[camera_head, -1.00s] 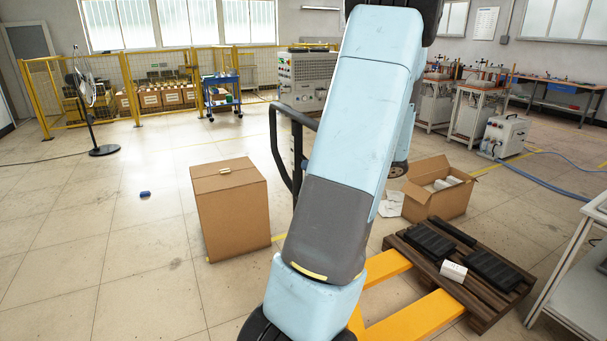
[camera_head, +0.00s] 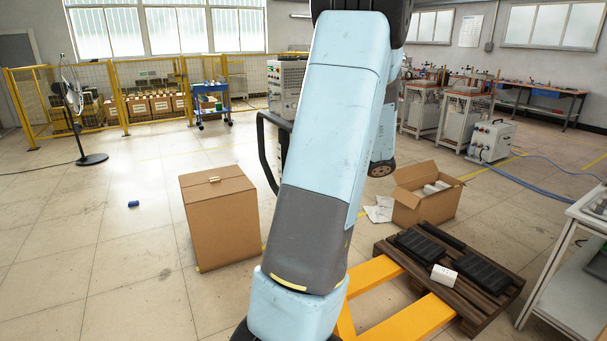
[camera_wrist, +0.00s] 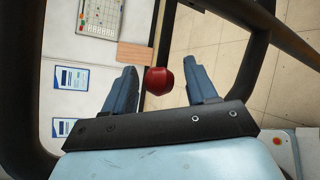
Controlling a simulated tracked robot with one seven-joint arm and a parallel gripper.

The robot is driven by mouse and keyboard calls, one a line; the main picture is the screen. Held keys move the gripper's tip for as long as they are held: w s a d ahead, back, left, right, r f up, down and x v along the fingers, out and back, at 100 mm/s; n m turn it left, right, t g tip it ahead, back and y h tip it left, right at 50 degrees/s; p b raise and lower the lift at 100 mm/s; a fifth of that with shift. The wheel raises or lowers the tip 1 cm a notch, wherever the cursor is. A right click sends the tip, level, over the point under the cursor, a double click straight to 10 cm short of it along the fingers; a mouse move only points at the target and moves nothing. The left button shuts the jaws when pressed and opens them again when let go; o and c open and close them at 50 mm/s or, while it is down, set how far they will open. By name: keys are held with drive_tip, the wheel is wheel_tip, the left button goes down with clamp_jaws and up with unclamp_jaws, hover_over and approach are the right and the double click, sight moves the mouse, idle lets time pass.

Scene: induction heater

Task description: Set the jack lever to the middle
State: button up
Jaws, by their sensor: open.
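The pallet jack shows in the head view with its yellow forks (camera_head: 412,318) at the lower right and its black handle loop (camera_head: 265,150) beside my arm. In the wrist view the dark handle frame (camera_wrist: 252,62) surrounds my gripper. A red rounded knob (camera_wrist: 158,81), seemingly the jack lever's end, shows between my fingers. My gripper (camera_wrist: 159,67) is open, with a gap on both sides of the knob. I cannot tell how deep the knob sits between the fingers. My arm hides the gripper and lever in the head view.
A closed carton (camera_head: 220,219) stands left of the jack. An open carton (camera_head: 427,194) and a wooden pallet (camera_head: 487,312) with black cases stand to the right. A bench (camera_head: 560,270) is at the right edge. The floor at left is mostly clear.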

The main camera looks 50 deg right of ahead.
drive_tip(key=shift+s+d+r, duration=0.15)
drive_tip(key=shift+s+d, duration=0.2)
drive_tip(key=shift+s, duration=0.1)
drive_tip(key=v, duration=1.2)
drive_tip(key=shift+s+d, duration=0.15)
drive_tip(key=shift+s, duration=0.15)
drive_tip(key=shift+s, duration=0.1)
